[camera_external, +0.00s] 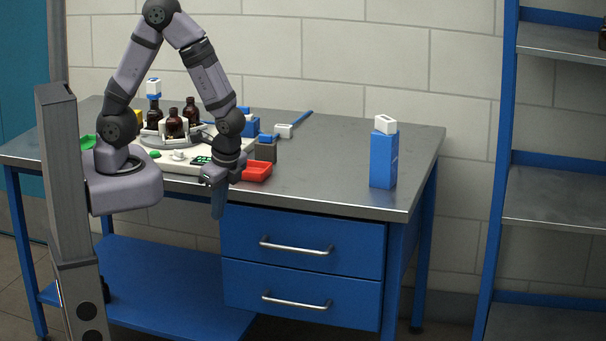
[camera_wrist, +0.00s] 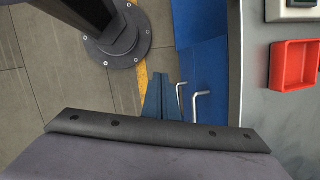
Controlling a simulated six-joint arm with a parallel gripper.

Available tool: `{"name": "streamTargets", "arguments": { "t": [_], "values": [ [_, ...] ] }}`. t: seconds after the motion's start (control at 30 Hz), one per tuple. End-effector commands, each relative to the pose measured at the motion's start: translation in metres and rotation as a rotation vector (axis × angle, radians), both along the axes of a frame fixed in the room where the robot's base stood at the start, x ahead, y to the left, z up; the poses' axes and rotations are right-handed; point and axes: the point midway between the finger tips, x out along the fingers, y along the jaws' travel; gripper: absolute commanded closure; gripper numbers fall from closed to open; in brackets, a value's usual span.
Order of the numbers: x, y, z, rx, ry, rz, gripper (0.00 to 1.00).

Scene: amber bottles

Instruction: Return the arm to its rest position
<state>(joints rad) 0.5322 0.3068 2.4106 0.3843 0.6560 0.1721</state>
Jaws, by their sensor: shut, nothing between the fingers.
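My gripper (camera_external: 218,196) hangs pointing down at the front edge of the metal table (camera_external: 310,170), in front of the blue drawers. Its blue fingers are together with nothing between them. In the wrist view the fingers (camera_wrist: 163,98) show closed above the floor and drawer handles. My arm is bent, with its elbow high above the table. Several amber bottles (camera_external: 174,124) stand on and around the white device at the table's left, behind my arm.
A red tray (camera_external: 257,172) lies just right of my gripper; it also shows in the wrist view (camera_wrist: 293,66). A blue carton (camera_external: 383,160) with a white top stands at the table's right. Blue shelving (camera_external: 550,195) stands far right. The table between tray and carton is clear.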

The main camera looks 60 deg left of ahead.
Motion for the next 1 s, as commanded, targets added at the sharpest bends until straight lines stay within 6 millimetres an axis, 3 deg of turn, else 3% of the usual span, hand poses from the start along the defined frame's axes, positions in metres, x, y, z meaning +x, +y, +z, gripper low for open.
{"name": "streamTargets", "arguments": {
  "t": [0.1, 0.2, 0.4, 0.6, 1.0],
  "values": [
    [-0.027, 0.002, 0.018, -0.037, -0.003, 0.336, 1.0],
    [-0.041, 0.005, 0.042, -0.092, -0.005, 0.583, 1.0],
    [-0.029, 0.028, 0.09, -0.206, -0.092, 0.86, 1.0],
    [-0.011, 0.058, 0.12, -0.248, -0.187, 0.994, 1.0],
    [-0.009, 0.068, 0.123, -0.246, -0.199, 1.036, 1.0]
  ]
}}
